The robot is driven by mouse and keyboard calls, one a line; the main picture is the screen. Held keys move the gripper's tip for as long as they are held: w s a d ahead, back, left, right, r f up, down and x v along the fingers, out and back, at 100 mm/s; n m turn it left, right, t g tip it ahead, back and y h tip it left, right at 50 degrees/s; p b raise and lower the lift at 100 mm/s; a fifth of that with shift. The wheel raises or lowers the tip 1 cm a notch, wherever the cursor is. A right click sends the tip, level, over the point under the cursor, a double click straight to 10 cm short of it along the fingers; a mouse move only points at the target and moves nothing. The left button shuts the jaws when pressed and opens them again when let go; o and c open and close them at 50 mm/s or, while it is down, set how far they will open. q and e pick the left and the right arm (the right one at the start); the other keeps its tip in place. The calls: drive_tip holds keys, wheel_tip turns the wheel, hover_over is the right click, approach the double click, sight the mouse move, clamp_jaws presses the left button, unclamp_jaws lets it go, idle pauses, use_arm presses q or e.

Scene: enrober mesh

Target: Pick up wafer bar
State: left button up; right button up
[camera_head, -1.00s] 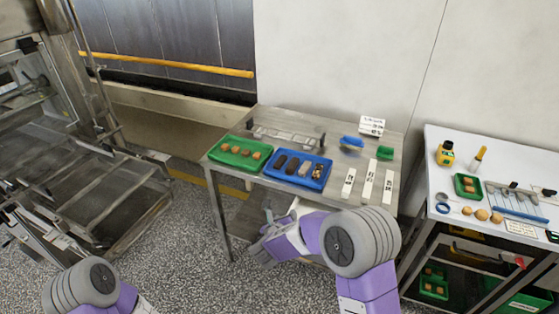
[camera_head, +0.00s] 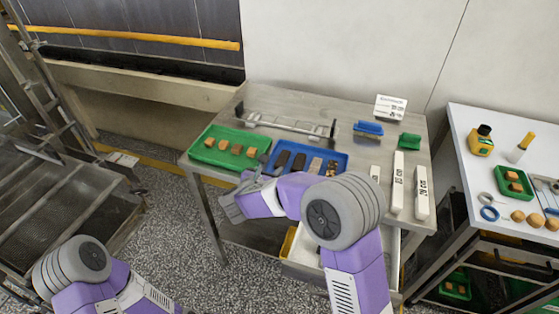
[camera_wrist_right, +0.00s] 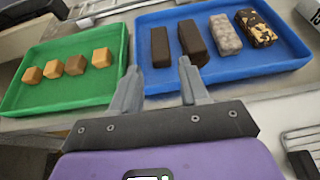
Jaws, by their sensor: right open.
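A blue tray (camera_head: 347,154) on the metal table holds a row of bars; it fills the top of the right wrist view (camera_wrist_right: 228,74). From left to right there are two dark brown bars (camera_wrist_right: 160,46) (camera_wrist_right: 192,44), a pale greyish-brown bar (camera_wrist_right: 225,34) and a brown bar with light chunks (camera_wrist_right: 256,28). I cannot tell for sure which is the wafer bar. My right gripper (camera_wrist_right: 160,72) is open and empty, its fingers pointing at the tray's left part, in front of the dark bars. In the head view, my right gripper (camera_head: 236,202) is at the table's front edge. My left gripper is out of view.
A green tray (camera_head: 200,152) with several small cubes stands left of the blue one. A metal rail (camera_head: 290,127) lies behind the trays. White labelled strips (camera_head: 398,185), a blue brush-like item (camera_head: 368,128) and a small green piece (camera_head: 409,141) lie to the right. A white side table (camera_head: 475,193) stands further right.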

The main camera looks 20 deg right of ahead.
sight(280, 164)
drive_tip(key=shift+w+f, duration=0.35)
drive_tip(key=shift+f, duration=0.25)
drive_tip(key=shift+w+d+f+b, duration=0.15)
drive_tip(key=shift+w+b, duration=0.15)
drive_tip(key=shift+w, duration=0.05)
drive_tip(key=shift+x, duration=0.75)
drive_tip(key=b+x, duration=0.1)
drive_tip(key=x, duration=0.4)
drive_tip(key=shift+s+d+f, duration=0.1)
drive_tip(key=shift+d+f, duration=0.05)
drive_tip(key=shift+d, duration=0.1)
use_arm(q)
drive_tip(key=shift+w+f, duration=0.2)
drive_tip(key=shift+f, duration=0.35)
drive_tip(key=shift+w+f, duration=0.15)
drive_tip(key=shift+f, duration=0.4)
use_arm(e)
drive_tip(key=shift+c, duration=0.3)
drive_tip(key=c, duration=0.4)
